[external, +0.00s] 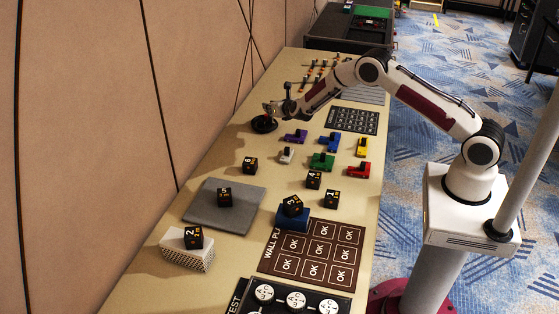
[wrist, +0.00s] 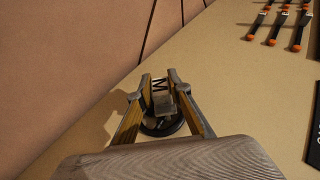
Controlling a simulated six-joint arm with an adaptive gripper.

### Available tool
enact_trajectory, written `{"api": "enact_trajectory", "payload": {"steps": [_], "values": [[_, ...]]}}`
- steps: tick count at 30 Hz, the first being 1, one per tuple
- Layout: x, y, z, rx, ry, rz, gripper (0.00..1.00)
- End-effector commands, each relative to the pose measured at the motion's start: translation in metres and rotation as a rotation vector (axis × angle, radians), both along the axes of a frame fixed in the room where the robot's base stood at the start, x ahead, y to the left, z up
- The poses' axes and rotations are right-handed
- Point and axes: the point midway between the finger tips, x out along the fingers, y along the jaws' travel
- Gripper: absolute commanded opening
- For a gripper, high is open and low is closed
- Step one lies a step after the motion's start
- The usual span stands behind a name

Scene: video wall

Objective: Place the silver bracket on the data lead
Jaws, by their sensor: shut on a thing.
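My gripper (external: 270,109) is at the far left part of the table, low over a round black thing (external: 263,126) that looks like the coiled data lead. In the wrist view, its fingers (wrist: 161,88) are closed on a small silvery piece with a dark M-like mark, which looks like the silver bracket (wrist: 161,103). The black coil (wrist: 165,127) lies below and partly behind the fingers. I cannot tell whether the bracket touches the coil.
Orange-tipped tools (wrist: 274,27) lie to the right in the wrist view. Several coloured toy cars (external: 323,161) and numbered black cubes (external: 250,165) stand nearer the camera. A grey mat (external: 250,207) lies left. The wall (external: 100,120) runs along the table's left edge.

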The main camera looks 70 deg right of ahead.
Motion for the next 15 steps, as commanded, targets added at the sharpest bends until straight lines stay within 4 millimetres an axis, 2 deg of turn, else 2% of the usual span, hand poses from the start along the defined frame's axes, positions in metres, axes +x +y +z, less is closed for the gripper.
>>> {"api": "enact_trajectory", "payload": {"steps": [12, 13, 14, 15], "values": [[0.0002, -0.0002, -0.0021, 0.0, -0.001, 0.0, 0.0], [-0.0001, 0.0, -0.0027, 0.001, -0.001, 0.0, 0.26], [-0.0001, -0.0001, -0.0026, 0.001, -0.001, 0.0, 0.34], [-0.0001, -0.0001, -0.0026, 0.001, -0.001, 0.0, 0.35]]}}
